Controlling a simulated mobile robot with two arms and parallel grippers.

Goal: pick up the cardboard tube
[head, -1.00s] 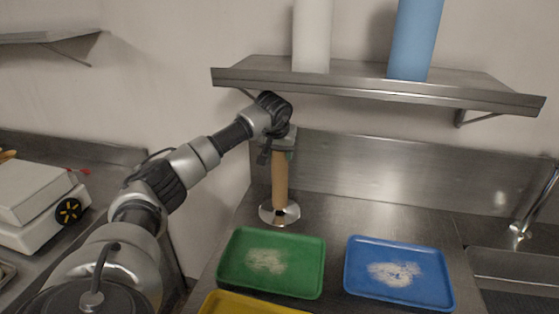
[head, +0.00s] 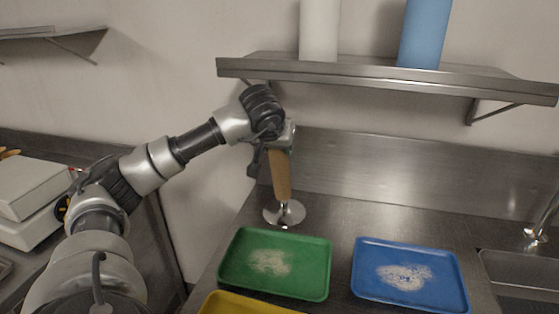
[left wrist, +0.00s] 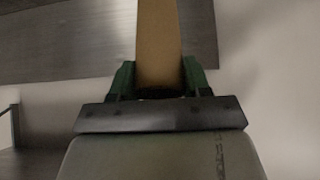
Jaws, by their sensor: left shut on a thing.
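The brown cardboard tube (head: 281,178) stands near a round shiny metal base (head: 284,213) on the steel counter, at the middle of the head view. It leans slightly, its top toward the left. My left gripper (head: 277,150) is at the tube's upper end. In the left wrist view the green fingers of my left gripper (left wrist: 161,80) are on both sides of the tube (left wrist: 158,40), shut on it. The tube's upper end is hidden by the gripper. Whether the tube's lower end touches the base, I cannot tell. My right gripper is not in view.
A green tray (head: 313,270), a blue tray (head: 442,286) and a yellow tray (head: 235,304) lie in front, the green and blue with white powder. A steel shelf (head: 380,75) with a white and a blue cylinder hangs above. A sink (head: 515,268) is at right.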

